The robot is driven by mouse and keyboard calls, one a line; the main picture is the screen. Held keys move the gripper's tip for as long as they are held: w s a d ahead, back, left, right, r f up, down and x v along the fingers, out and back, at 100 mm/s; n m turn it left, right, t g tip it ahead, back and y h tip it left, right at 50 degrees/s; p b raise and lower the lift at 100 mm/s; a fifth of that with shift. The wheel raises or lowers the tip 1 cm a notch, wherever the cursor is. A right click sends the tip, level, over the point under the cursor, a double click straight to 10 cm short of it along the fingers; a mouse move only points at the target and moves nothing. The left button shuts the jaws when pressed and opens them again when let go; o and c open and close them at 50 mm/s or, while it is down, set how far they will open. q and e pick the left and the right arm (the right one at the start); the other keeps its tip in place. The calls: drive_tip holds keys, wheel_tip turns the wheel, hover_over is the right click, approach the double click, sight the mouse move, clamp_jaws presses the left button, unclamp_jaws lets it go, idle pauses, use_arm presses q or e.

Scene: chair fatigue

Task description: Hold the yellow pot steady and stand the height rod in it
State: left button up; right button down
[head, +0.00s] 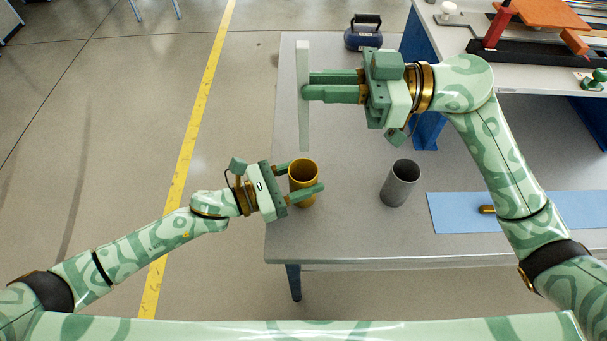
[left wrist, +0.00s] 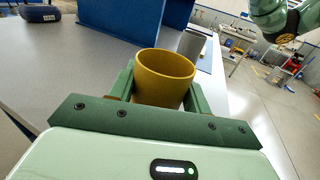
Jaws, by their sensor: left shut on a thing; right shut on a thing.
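The yellow pot (head: 303,173) stands upright near the left edge of the grey table. My left gripper (head: 304,180) is shut on it, a finger on each side; the left wrist view also shows the pot (left wrist: 163,78) between the fingers, its mouth open and its inside shaded. The height rod (head: 303,98) is a long pale bar, upright in the head view. My right gripper (head: 304,90) is shut on the rod's middle. The rod's lower end appears above and behind the pot, apart from it. The left wrist view does not show the rod.
A grey pot (head: 400,183) stands right of the yellow one. A blue mat (head: 455,212) with a small brass piece (head: 487,209) lies further right. A dark blue weight with a handle (head: 363,35) sits at the back. The table (head: 340,235) is bare between the pots.

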drive_tip(key=shift+f, duration=5.35)
drive_tip(key=c, duration=1.3)
unclamp_jaws()
drive_tip(key=shift+c, duration=0.2)
drive_tip(key=shift+r, duration=0.1)
use_arm(q)
drive_tip(key=o, duration=1.1)
use_arm(e)
wheel_tip(320, 180, up, 10)
